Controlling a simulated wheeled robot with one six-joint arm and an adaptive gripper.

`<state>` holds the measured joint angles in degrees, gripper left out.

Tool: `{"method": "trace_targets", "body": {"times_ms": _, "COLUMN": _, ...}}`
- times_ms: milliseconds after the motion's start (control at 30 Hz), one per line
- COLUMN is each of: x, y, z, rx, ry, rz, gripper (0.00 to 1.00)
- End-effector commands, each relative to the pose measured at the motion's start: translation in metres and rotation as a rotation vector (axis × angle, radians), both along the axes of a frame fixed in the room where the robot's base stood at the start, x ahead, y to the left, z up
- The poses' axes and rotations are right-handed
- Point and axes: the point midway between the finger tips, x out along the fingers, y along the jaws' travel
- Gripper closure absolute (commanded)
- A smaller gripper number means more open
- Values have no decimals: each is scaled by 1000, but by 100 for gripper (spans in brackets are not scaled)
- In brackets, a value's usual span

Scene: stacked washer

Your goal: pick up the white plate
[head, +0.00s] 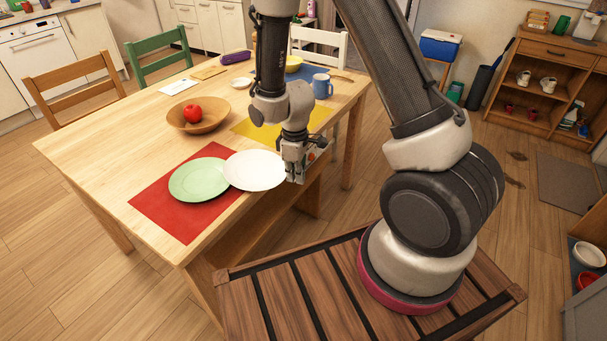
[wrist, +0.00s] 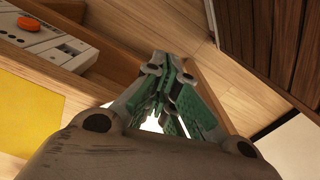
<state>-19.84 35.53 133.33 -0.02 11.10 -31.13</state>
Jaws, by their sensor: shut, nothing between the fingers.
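The white plate (head: 252,169) lies near the table's front edge, its left side against or over the rim of a pale green plate (head: 198,180). I cannot tell whether it rests partly on that plate. My gripper (head: 294,179) points down just right of the white plate's right rim, at the table edge. Its fingers (wrist: 165,105) are shut with nothing between them. I cannot tell whether they touch the rim. In the wrist view a small white patch shows behind the fingers; the gripper body hides most of what lies there.
The green plate lies on a red placemat (head: 178,222). A wooden bowl with a red apple (head: 193,113) stands behind it. A yellow placemat (head: 262,128) and a blue mug (head: 321,85) are farther back. A grey device with an orange knob (wrist: 92,22) is close beyond my gripper.

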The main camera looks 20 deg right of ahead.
Motion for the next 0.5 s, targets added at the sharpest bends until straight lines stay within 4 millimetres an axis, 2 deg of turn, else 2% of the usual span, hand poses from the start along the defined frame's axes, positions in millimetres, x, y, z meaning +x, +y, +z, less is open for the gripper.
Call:
{"method": "trace_targets", "body": {"times_ms": 367, "x": 2, "y": 2, "z": 0, "rx": 0, "ry": 0, "rz": 0, "gripper": 100}}
{"method": "trace_targets", "body": {"times_ms": 500, "x": 11, "y": 14, "z": 0, "rx": 0, "ry": -1, "rz": 1, "gripper": 100}}
